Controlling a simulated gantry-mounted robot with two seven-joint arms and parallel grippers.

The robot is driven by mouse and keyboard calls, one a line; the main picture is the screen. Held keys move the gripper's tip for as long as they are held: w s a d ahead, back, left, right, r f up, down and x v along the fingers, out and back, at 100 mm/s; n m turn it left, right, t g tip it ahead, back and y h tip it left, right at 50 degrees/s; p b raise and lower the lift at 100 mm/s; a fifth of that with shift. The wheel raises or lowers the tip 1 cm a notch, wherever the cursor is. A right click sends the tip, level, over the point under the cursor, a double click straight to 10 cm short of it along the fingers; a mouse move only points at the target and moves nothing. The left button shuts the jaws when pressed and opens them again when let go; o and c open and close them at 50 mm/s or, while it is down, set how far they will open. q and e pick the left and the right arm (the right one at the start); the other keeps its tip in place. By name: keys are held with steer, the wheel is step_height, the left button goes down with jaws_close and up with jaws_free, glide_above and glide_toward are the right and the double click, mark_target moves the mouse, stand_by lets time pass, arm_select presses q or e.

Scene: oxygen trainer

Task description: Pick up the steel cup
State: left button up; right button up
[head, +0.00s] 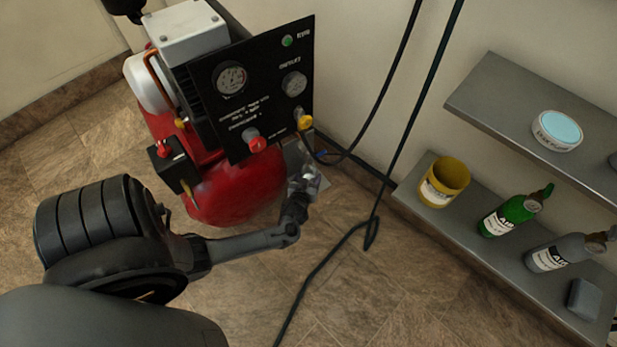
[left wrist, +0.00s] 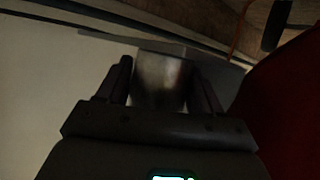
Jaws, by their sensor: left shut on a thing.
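The steel cup (left wrist: 162,82) is a dull metal cylinder in the left wrist view, between the two dark fingers of my left gripper (left wrist: 162,88). The gripper is shut on it, with one finger on each side. In the head view my left gripper (head: 303,187) is just right of the red tank, low beside the wall; the cup is small and hard to separate from the fingers there. A grey plate (left wrist: 225,75) lies behind the cup in the left wrist view; I cannot tell whether the cup touches it. My right gripper is not in view.
The red compressor tank (head: 238,190) with its black gauge panel (head: 265,90) stands close left of the gripper. Dark hoses (head: 372,225) hang to the right. A lower shelf (head: 475,235) holds a yellow tin (head: 444,182) and bottles. Tiled floor is open in front.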

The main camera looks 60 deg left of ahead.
mark_target(311, 166)
arm_select(q)
steer(key=shift+r, duration=0.15)
step_height(311, 166, up, 4)
steer(key=p, duration=0.3)
steer(key=shift+p, duration=0.4)
steer(key=w+d+r+p, duration=0.4)
steer(key=d+r+p, duration=0.1)
steer(key=d, duration=0.3)
steer(key=shift+d+r, duration=0.3)
steer(key=shift+d, duration=0.1)
steer(key=shift+w+d+r+p, duration=0.25)
steer(key=shift+d+r, duration=0.05)
steer(key=shift+d, duration=0.15)
steer(key=shift+w+d+r+p, duration=0.2)
steer(key=shift+d+r+p, duration=0.05)
steer(key=shift+d, duration=0.15)
